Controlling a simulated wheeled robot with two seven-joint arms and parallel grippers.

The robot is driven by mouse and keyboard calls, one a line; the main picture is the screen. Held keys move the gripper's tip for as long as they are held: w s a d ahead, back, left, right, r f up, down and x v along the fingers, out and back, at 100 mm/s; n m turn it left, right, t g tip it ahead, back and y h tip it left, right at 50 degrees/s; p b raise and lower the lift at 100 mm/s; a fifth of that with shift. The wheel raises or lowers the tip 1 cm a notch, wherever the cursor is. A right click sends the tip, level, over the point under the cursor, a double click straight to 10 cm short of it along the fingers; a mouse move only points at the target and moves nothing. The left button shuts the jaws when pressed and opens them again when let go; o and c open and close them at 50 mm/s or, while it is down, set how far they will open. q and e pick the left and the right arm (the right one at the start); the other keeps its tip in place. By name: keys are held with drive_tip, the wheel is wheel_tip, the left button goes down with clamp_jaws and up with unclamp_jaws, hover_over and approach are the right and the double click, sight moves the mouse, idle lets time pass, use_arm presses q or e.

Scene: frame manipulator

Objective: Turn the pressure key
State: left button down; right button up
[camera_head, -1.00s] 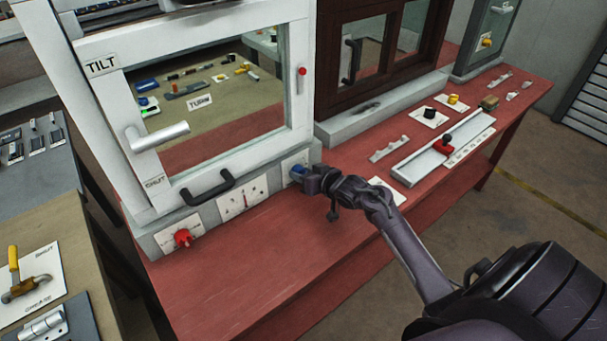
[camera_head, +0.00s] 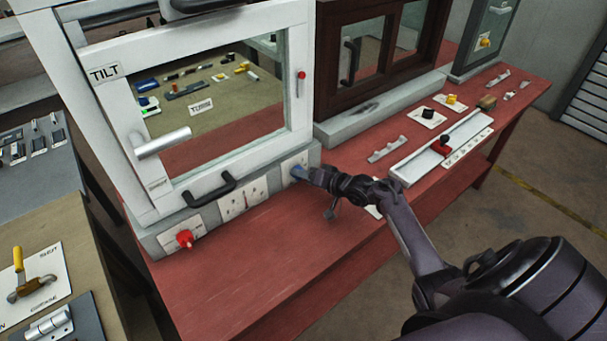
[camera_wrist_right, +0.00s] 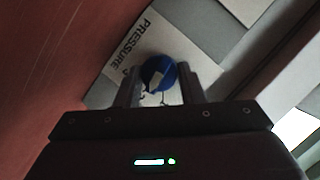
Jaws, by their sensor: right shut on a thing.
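The pressure key is a blue knob (camera_head: 298,172) on a white plate at the right end of the low panel under the white window frame. In the right wrist view the blue knob (camera_wrist_right: 158,73) sits between my two fingers, beside the printed word PRESSURE on its plate (camera_wrist_right: 150,38). My right gripper (camera_head: 306,174) reaches it from the right and is shut on it. In the right wrist view the gripper (camera_wrist_right: 160,92) has a finger on each side of the knob. The fingers partly hide the knob in the head view. My left gripper is not in view.
A red knob (camera_head: 185,238) and white sockets (camera_head: 240,197) sit left on the same panel. A black handle (camera_head: 208,190) juts out above them. The red bench top (camera_head: 240,265) in front is clear. A slider rail (camera_head: 445,150) lies to the right.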

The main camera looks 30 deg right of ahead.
drive_tip(key=shift+d+m+y, duration=0.15)
drive_tip(key=shift+m+y, duration=0.25)
drive_tip(key=shift+m, duration=0.4)
drive_tip(key=o, duration=1)
drive_tip(key=shift+s, duration=0.1)
drive_tip(key=v, duration=0.7)
drive_tip(key=shift+s+d+f+b, duration=0.1)
drive_tip(key=shift+s+d+b, duration=0.1)
drive_tip(key=shift+s+b, duration=0.2)
